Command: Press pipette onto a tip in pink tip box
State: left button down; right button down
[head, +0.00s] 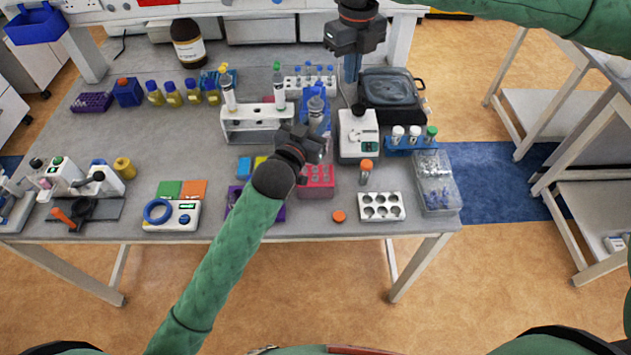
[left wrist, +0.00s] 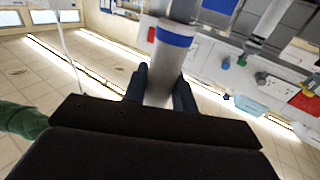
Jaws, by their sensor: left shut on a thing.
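The pipette (head: 316,106) stands roughly upright in my left gripper (head: 318,140), above the far side of the pink tip box (head: 318,190). In the left wrist view, the two dark fingers of my left gripper (left wrist: 160,88) are shut around the pipette's pale body with a blue band (left wrist: 174,38). The gripper hides the pipette's lower end, so I cannot tell whether it touches a tip. My right gripper (head: 350,70) points down beyond the pipette, at the back of the table; its finger gap is unclear.
A pipette rack (head: 255,124) with other pipettes stands left of my left gripper. A white device (head: 358,150) stands close on the right. A white tray with round wells (head: 381,212) and an orange cap (head: 338,215) lie near the front edge. A purple rack (head: 270,212) is partly behind my left arm.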

pick_arm(q)
jog(key=shift+a, duration=0.1)
pick_arm(e)
jog(key=s+d, duration=0.3)
jog(key=d, duration=3.2)
jog(key=shift+s, duration=0.2)
pick_arm(q)
jog(key=shift+r, duration=1.05)
pick_arm(e)
jog(key=shift+d+r, duration=0.1)
jog(key=shift+r, duration=0.05)
